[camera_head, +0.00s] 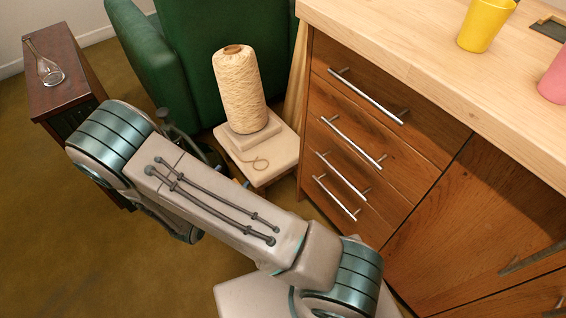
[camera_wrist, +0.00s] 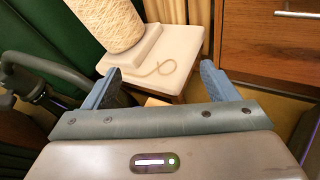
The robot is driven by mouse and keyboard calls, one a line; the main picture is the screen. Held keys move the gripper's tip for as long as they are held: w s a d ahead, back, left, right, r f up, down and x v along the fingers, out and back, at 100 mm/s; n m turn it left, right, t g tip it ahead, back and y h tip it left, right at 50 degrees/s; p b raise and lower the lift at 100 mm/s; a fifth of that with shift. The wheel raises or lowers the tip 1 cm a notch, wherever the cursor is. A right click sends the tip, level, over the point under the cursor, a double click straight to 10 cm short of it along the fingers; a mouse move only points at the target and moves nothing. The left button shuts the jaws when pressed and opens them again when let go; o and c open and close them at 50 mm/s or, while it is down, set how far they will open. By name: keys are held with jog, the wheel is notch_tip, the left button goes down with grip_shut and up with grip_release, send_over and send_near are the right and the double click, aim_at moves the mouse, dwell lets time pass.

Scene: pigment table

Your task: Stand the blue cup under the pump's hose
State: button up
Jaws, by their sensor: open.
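My gripper (camera_wrist: 157,85) is open and empty in the wrist view, its two blue fingers spread apart in front of a small cream stand. In the head view my arm hides most of the gripper. A yellow cup (camera_head: 484,25) stands on the light wooden worktop at the upper right. A pink cup (camera_head: 554,80) is cut off by the right edge. I see no blue cup, pump or hose in either view.
A cone of cream yarn (camera_head: 240,90) stands on the small stand (camera_head: 270,160), also in the wrist view (camera_wrist: 108,22). A green armchair (camera_head: 190,50) is behind. The drawer cabinet (camera_head: 385,130) bounds the right side.

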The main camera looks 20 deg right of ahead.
jog(key=s+d+r+m+g, duration=0.3)
jog(key=d+r+m+g, duration=0.2)
jog(key=d+r+m, duration=0.1)
jog(key=s+d+r+m+g, duration=0.4)
jog(key=d+r+m, duration=0.2)
jog(key=r+m, duration=0.1)
jog(key=s+r+m+y, duration=0.9)
jog(key=s+r+m, duration=0.1)
jog(key=r+m, duration=0.1)
jog(key=shift+a+r+m, duration=0.2)
jog(key=shift+a+m, duration=0.2)
jog(key=shift+m, duration=0.2)
jog(key=shift+s, duration=0.1)
dwell(0.5)
